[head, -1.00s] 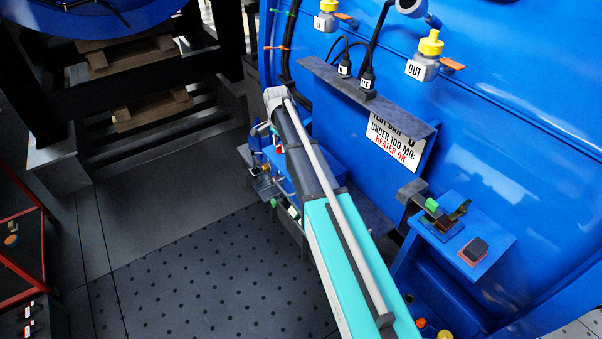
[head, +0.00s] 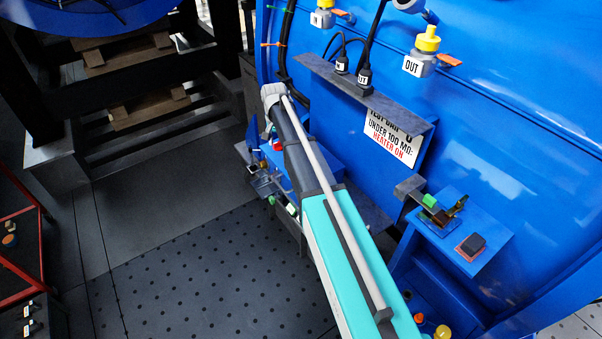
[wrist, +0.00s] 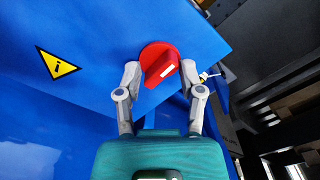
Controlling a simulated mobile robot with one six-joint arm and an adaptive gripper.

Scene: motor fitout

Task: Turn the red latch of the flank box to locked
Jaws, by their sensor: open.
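The red latch (wrist: 158,63) is a round red knob with a raised grip bar and a white mark, on the blue face of the flank box (wrist: 190,35) in the wrist view. The white mark lies slanted, rising to the right. My gripper (wrist: 161,73) is open, with one grey finger on each side of the latch's lower part. I cannot tell whether either finger touches it. In the head view a small red spot (head: 277,145) shows beside my arm, probably the latch; my gripper there is small and mostly hidden by my arm.
A yellow warning triangle (wrist: 58,64) is on the blue surface left of the latch. A white tie (wrist: 208,76) sticks out just right of the right finger. In the head view, a dark shelf (head: 350,88) with plugs juts from the blue tank. The perforated floor (head: 200,260) is clear.

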